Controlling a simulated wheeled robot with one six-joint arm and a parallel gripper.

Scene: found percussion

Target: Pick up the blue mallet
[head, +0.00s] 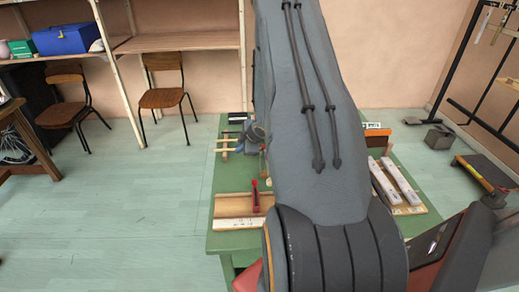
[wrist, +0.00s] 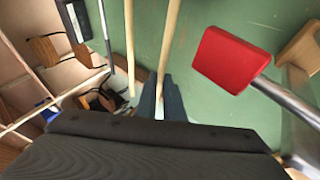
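No blue mallet head can be made out in either view. My gripper (wrist: 162,92) shows at the lower middle of the wrist view, its two dark fingers a little apart. A pale wooden stick (wrist: 169,40) runs from the top edge down to the gap between the fingers. I cannot tell whether the fingers touch it or whether it is the mallet's handle. A second pale stick (wrist: 130,45) lies to its left. In the head view my arm covers much of the green table, and small pale sticks (head: 226,141) show at the table's left edge.
A red block on a metal rod (wrist: 230,60) is right of the fingers. The green table (head: 228,243) also holds a wooden tray (head: 232,207) and pale bars (head: 403,182) on the right. Two chairs (head: 163,97) stand behind; the floor left is clear.

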